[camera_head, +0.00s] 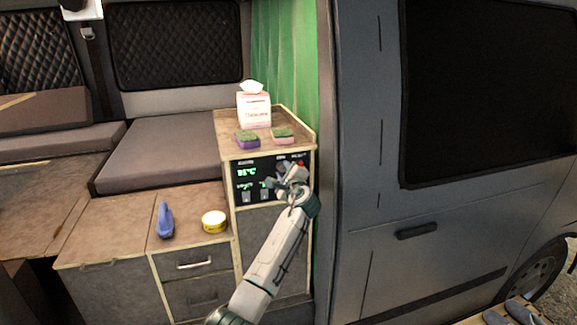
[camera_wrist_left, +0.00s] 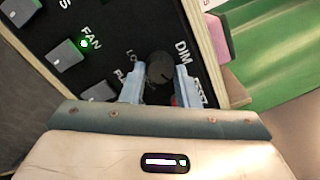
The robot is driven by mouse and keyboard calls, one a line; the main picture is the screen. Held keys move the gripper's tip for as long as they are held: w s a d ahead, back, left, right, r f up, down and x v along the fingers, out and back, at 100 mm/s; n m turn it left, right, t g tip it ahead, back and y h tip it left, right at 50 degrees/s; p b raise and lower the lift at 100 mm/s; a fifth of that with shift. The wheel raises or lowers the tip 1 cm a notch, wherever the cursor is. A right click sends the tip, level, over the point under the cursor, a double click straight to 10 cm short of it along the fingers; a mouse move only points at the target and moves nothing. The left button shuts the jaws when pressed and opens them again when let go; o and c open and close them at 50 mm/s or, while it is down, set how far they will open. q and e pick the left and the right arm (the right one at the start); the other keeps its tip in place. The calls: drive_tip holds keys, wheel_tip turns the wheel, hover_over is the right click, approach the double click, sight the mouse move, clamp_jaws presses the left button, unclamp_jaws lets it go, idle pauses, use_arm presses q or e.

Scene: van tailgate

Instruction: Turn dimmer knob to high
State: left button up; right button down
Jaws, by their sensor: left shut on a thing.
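The dark round dimmer knob (camera_wrist_left: 159,68) sits on the black control panel (camera_head: 246,184), beside the printed letters DIM and LO in the left wrist view. My left gripper (camera_wrist_left: 160,82) has one pale blue finger on each side of the knob and is shut on it. In the head view my left gripper (camera_head: 290,177) is at the right part of the panel and hides the knob. I cannot read the knob's setting. My right gripper is not in view.
The panel has a green display and switches, including a FAN switch (camera_wrist_left: 68,53). Sponges (camera_head: 247,140) and a tissue box (camera_head: 254,110) stand on the cabinet top above. A yellow tin (camera_head: 214,221) and a blue object (camera_head: 165,221) are on the lower counter.

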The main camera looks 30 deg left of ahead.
use_arm(q)
drive_tip(key=m, duration=0.2)
drive_tip(key=r+m, duration=0.1)
drive_tip(key=m, duration=0.1)
drive_tip(key=shift+a+r, duration=0.1)
drive_tip(key=shift+a, duration=0.05)
drive_tip(key=shift+m, duration=1.8)
drive_tip(key=o, duration=0.8)
drive_tip(key=shift+o, duration=0.9)
drive_tip(key=shift+f, duration=0.25)
